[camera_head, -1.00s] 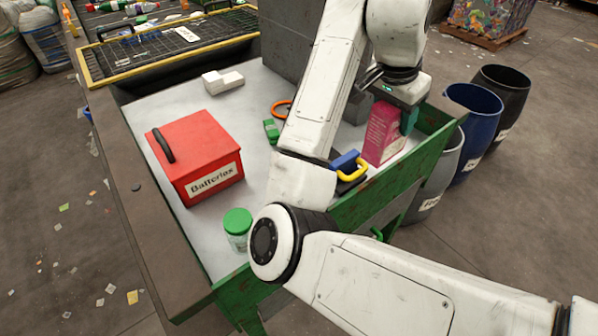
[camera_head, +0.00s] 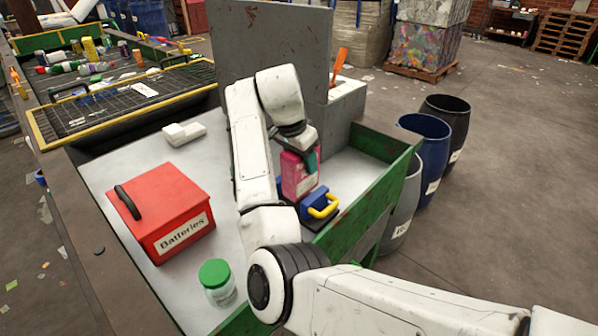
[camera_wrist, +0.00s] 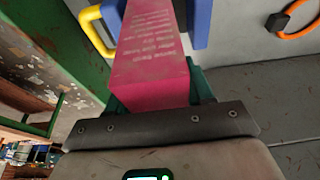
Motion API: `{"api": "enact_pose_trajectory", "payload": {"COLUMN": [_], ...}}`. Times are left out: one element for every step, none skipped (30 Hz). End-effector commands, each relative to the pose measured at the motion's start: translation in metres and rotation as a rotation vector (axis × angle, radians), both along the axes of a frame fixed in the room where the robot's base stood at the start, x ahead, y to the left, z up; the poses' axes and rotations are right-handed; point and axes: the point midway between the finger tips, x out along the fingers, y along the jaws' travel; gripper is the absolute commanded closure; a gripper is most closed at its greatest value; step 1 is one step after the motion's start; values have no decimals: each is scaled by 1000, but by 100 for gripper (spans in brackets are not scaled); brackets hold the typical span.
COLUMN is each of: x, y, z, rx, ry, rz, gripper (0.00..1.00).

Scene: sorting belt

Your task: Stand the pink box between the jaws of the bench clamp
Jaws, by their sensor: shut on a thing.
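The pink box (camera_head: 298,178) is upright in my gripper (camera_head: 308,152), whose green fingers hold its upper end. The wrist view shows the box (camera_wrist: 150,65) running away from the green fingers of my gripper (camera_wrist: 160,92). The bench clamp (camera_head: 316,207), blue with a yellow handle, is at the box's lower right in the head view. In the wrist view, blue clamp parts (camera_wrist: 200,25) show on both sides of the box's far end, with the yellow handle at left. The box's bottom is hidden, so I cannot tell whether it is down between the jaws.
A red Batteries box (camera_head: 168,212), a green-lidded jar (camera_head: 217,282) and a white block (camera_head: 184,133) are on the light bench top. A grey upright panel (camera_head: 270,45) stands behind my arm. The bench has a green raised edge (camera_head: 370,205). An orange loop (camera_wrist: 293,18) lies beyond the clamp.

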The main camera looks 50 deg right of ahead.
Motion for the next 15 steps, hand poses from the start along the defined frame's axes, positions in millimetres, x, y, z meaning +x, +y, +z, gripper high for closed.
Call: {"api": "enact_pose_trajectory", "payload": {"x": [3,4,5,6,7,9,10,10,10,9,9,10,10,10,10], "y": [-1,-1,-1,-1,0,-1,-1,0,0,0,0,0,0,0,0], "z": [-3,-4,-6,-7,-8,-10,-13,-17,-22,-27,-31,-36,-39,-41,-43], "rx": [0,0,0,0,0,0,1,1,2,1,1,1,1,1,1], "ry": [0,0,0,0,0,0,0,1,2,2,3,2,0,-1,-1], "rz": [0,0,0,0,0,0,0,0,-1,0,1,2,1,1,0], "gripper": [77,77,77,77,77,77,77,77,77,77,77,77,77,77,77]}}
